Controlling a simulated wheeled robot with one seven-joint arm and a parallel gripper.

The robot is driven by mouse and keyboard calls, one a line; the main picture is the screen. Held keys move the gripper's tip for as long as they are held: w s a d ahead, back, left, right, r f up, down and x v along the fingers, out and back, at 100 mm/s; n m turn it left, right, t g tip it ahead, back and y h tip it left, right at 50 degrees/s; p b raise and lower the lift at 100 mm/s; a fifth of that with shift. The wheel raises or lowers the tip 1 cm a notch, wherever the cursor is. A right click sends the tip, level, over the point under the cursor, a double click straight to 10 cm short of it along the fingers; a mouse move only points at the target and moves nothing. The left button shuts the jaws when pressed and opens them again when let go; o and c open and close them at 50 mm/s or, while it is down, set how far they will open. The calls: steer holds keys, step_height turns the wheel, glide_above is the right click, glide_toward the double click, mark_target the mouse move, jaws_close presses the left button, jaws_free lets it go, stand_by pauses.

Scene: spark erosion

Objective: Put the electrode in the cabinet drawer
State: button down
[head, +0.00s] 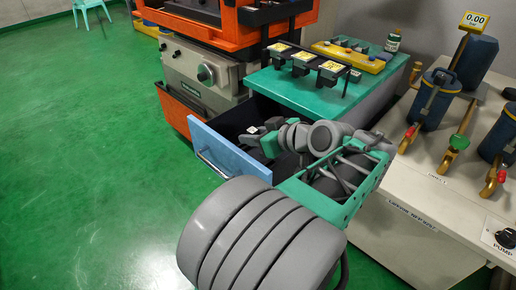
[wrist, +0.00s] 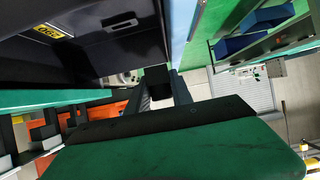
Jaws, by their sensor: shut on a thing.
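The cabinet drawer (head: 233,152) is pulled open, with a light blue front and a dark inside. My gripper (head: 258,135) is over the open drawer, behind its front panel, in the head view. In the wrist view my gripper (wrist: 168,92) is shut on a small dark block, which I take to be the electrode (wrist: 157,84). Most of the electrode is hidden by the fingers, and my arm hides it in the head view. I cannot tell whether it touches the drawer floor.
The green cabinet top (head: 305,90) above the drawer carries a rack of black holders with yellow labels (head: 330,70). The orange and grey machine (head: 205,75) stands to the left. A bench with blue cylinders (head: 432,100) is at right.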

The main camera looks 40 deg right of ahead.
mark_target(250, 131)
steer(key=w+d+f, duration=0.2)
steer(key=f, duration=0.1)
steer(key=w+d+f+b, duration=0.1)
steer(key=w+d+f, duration=0.1)
steer(key=w+f, duration=0.1)
steer(key=w+d+f+b, duration=0.1)
steer(key=w+d+f, duration=0.1)
steer(key=f, duration=0.3)
steer(key=shift+w+d+f, duration=0.2)
steer(key=shift+w+f, duration=0.05)
steer(key=shift+w, duration=0.5)
steer(key=shift+f+b, duration=0.6)
steer(key=shift+f, duration=0.05)
